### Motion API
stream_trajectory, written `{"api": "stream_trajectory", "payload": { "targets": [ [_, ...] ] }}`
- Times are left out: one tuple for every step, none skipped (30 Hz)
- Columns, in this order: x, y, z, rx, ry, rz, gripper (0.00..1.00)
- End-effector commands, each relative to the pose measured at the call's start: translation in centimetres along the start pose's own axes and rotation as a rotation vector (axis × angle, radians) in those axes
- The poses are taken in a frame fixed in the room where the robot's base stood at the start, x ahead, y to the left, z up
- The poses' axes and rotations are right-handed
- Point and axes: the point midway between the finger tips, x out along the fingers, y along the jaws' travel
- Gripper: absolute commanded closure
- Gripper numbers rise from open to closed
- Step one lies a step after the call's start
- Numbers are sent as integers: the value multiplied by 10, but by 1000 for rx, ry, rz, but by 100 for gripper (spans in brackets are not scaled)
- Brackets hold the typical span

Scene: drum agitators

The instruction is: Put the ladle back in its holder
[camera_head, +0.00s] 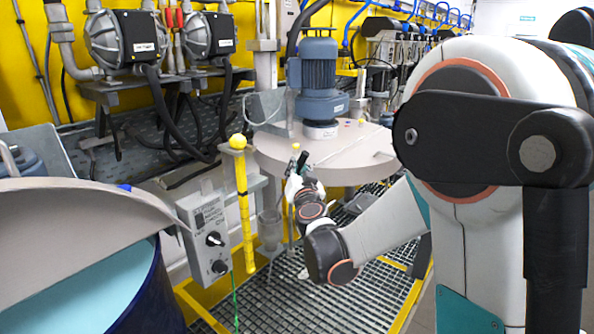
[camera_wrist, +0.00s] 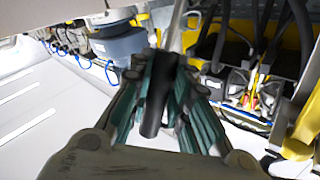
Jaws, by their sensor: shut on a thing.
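My gripper (camera_wrist: 160,100) is shut on the black handle (camera_wrist: 155,105) of the ladle, as the wrist view shows. The ladle's thin metal shaft (camera_wrist: 178,28) runs up and away from the fingers in that view; its bowl cannot be made out. In the head view my gripper (camera_head: 300,183) is in front of the round grey drum lid, right of the yellow post. A grey, cup-like vessel (camera_head: 269,230) hangs left of and below my gripper; it looks like the holder, but I cannot be sure. The ladle is small and partly hidden by my gripper in the head view.
A control box (camera_head: 205,235) and a yellow post (camera_head: 243,205) stand left of my gripper. The drum lid (camera_head: 345,155) carries a blue motor (camera_head: 319,75). An open blue drum (camera_head: 150,300) with light-blue liquid (camera_head: 90,290) is at the lower left. Grating (camera_head: 365,295) covers the floor.

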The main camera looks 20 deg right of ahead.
Motion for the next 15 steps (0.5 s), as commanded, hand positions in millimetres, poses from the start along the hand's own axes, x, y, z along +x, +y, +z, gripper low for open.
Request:
{"api": "stream_trajectory", "payload": {
  "targets": [
    [0, 1, 2, 0, 0, 0, 100],
    [0, 1, 2, 0, 0, 0, 100],
    [0, 2, 4, 0, 0, 0, 100],
    [0, 2, 4, 0, 0, 0, 100],
    [0, 2, 5, 0, 0, 0, 100],
    [0, 2, 6, 0, 0, 0, 100],
    [0, 3, 7, 0, 0, 0, 100],
    [0, 3, 8, 0, 0, 0, 100],
    [0, 4, 9, 0, 0, 0, 100],
    [0, 4, 10, 0, 0, 0, 100],
    [0, 4, 10, 0, 0, 0, 100],
    [0, 5, 11, 0, 0, 0, 100],
    [0, 5, 12, 0, 0, 0, 100],
    [-1, 5, 13, 0, 0, 0, 100],
    [-1, 6, 14, 0, 0, 0, 100]
  ]
}}
